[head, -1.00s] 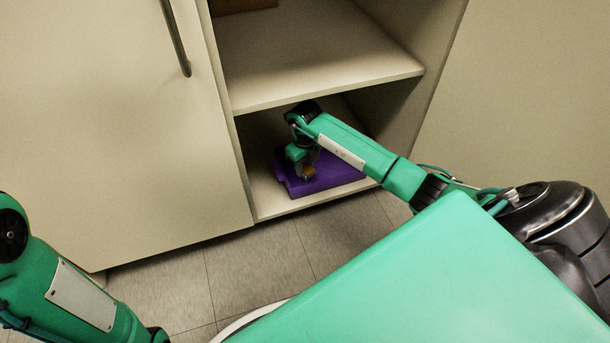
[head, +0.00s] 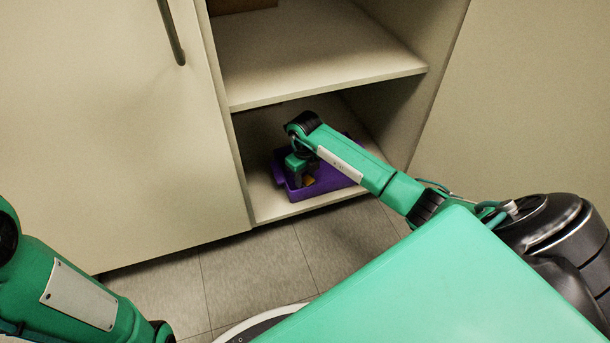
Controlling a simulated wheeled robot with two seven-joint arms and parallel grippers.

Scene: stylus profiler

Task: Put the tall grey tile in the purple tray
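The purple tray (head: 325,189) sits on the lower shelf of the open cabinet, partly hidden behind my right arm. My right gripper (head: 306,182) points down over the left part of the tray, with its tips low, at or inside the rim. A small orange-brown patch shows at the fingertips; I cannot tell what it is. The finger gap is too small and dark to read. I cannot make out the tall grey tile. My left arm is at the lower left, and its gripper is out of view.
The upper shelf (head: 320,62) is close above my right arm, with a brown object (head: 240,5) at its back. A cabinet door (head: 110,120) with a dark handle (head: 170,30) bounds the opening on the left. Tiled floor (head: 250,270) is clear in front.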

